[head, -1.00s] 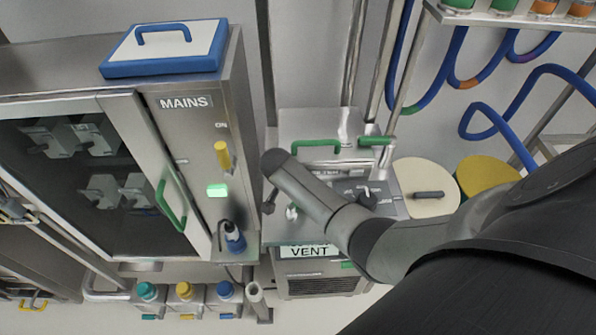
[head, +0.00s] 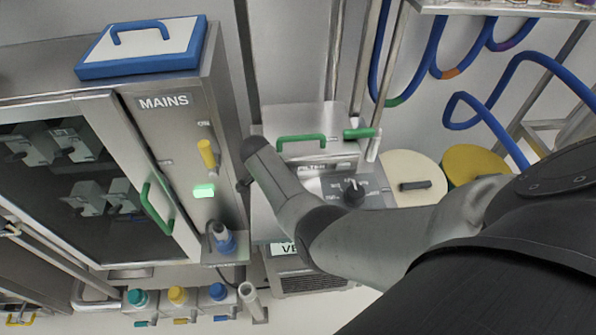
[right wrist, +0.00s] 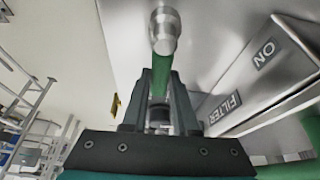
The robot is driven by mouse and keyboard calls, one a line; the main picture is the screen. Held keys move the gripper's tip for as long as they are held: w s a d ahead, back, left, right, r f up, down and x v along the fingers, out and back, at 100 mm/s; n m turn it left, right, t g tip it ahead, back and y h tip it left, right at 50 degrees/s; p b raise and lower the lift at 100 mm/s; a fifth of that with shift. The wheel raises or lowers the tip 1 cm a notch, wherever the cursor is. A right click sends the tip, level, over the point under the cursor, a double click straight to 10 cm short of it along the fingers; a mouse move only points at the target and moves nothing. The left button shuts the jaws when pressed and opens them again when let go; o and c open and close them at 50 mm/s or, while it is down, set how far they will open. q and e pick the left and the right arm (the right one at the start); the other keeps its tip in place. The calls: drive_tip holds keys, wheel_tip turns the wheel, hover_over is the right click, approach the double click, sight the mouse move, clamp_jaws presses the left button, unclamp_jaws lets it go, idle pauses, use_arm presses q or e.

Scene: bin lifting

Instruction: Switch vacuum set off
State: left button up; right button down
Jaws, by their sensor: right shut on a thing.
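The vacuum set appears to be the steel box unit (head: 290,121) with a green handle (head: 302,139), a FILTER label (head: 312,169), a black dial (head: 353,190) and a partly covered VENT sign (head: 284,249). A green lever grip (head: 360,133) is at its upper right. In the right wrist view my right gripper (right wrist: 159,85) is shut around a green bar (right wrist: 163,72) below a round metal end (right wrist: 163,30). FILTER and ON labels (right wrist: 265,55) are to its right. My left gripper is not in view.
Left of the unit is the MAINS cabinet (head: 182,131) with a yellow lever (head: 207,154), a lit green indicator (head: 204,191) and a green door handle (head: 156,204). Drums (head: 413,171) and blue hoses (head: 480,110) are to the right. Capped bottles (head: 177,297) stand at lower left.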

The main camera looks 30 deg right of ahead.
drive_tip(key=shift+s+m, duration=0.2)
drive_tip(key=shift+m, duration=0.1)
drive_tip(key=c, duration=0.7)
unclamp_jaws()
drive_tip(key=p+v, duration=0.1)
drive_tip(key=v, duration=1.4)
drive_tip(key=shift+w+r, duration=0.1)
drive_tip(key=shift+w, duration=0.05)
